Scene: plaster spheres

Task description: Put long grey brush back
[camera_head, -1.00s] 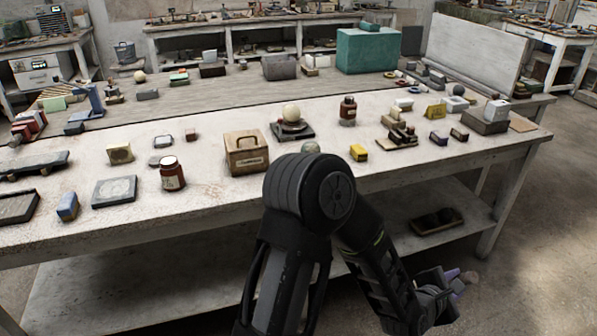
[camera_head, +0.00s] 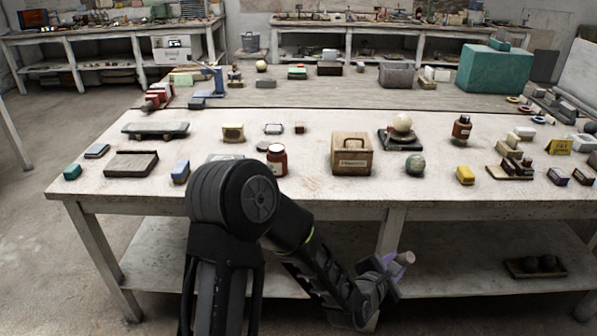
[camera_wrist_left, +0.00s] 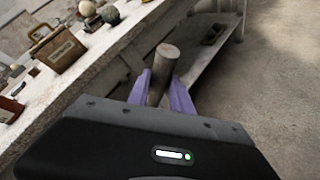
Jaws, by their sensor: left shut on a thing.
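My left gripper (camera_head: 392,265) is low in front of the table, below the tabletop edge, with purple fingers. It is shut on a grey-brown cylindrical piece (camera_head: 405,257), which I take to be the long grey brush. In the left wrist view the brush (camera_wrist_left: 166,62) sticks out beyond the purple fingers, its round flat end showing. The rest of it is hidden between the fingers and behind the gripper body. My right gripper is not in view.
The white worktable (camera_head: 310,195) carries a wooden box (camera_head: 351,153), a red-brown jar (camera_head: 277,160), a pale sphere on a dark stand (camera_head: 402,122) and a mottled sphere (camera_head: 415,164). A dark tray (camera_head: 535,267) lies on the lower shelf. Bare tabletop shows between the objects.

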